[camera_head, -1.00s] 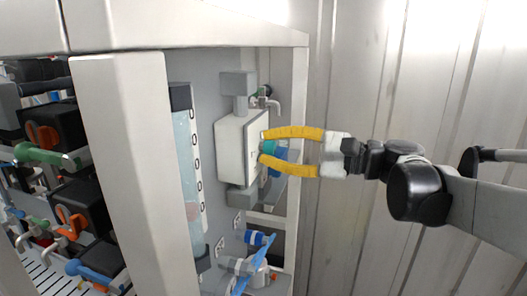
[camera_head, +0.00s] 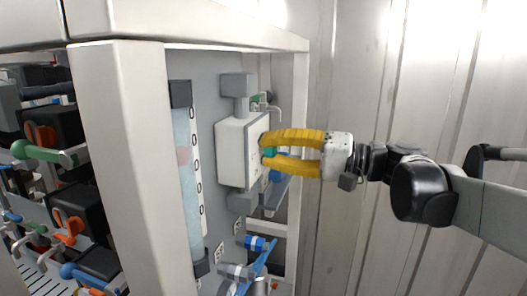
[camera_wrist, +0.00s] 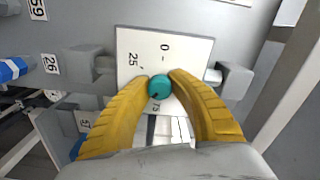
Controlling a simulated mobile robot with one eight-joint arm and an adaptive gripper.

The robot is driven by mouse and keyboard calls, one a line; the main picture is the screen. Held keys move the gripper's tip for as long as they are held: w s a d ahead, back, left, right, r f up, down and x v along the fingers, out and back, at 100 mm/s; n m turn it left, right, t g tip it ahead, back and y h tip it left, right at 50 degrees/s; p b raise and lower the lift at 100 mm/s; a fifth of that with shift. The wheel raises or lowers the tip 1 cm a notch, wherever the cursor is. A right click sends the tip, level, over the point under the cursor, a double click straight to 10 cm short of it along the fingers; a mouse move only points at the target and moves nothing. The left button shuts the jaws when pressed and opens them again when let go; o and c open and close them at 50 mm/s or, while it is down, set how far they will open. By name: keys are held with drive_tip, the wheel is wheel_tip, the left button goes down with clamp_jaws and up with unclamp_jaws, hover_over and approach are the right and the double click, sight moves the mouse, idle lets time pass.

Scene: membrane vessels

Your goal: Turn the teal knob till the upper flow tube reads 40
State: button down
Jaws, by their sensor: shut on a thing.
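The teal knob (camera_wrist: 159,88) sits on the white face of a box-shaped valve body (camera_head: 238,150), with a dark mark on its lower left in the wrist view. My gripper (camera_wrist: 160,82) has its two yellow fingers closed on opposite sides of the knob. In the head view a bit of teal shows between the fingers (camera_head: 266,150). A clear flow tube (camera_head: 190,205) stands upright left of the valve body, with a pinkish float (camera_head: 184,155) in its upper half. Dark marks run along its white scale, too small to read.
A white frame post (camera_head: 120,170) stands left of the tube. Blue-handled valves (camera_head: 256,243) sit below the valve body. Numbered tags (camera_wrist: 51,64) show on the grey panel.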

idle(0.4)
drive_tip(key=c, duration=1.2)
unclamp_jaws()
drive_tip(key=shift+o, duration=0.2)
drive_tip(key=v, duration=1.2)
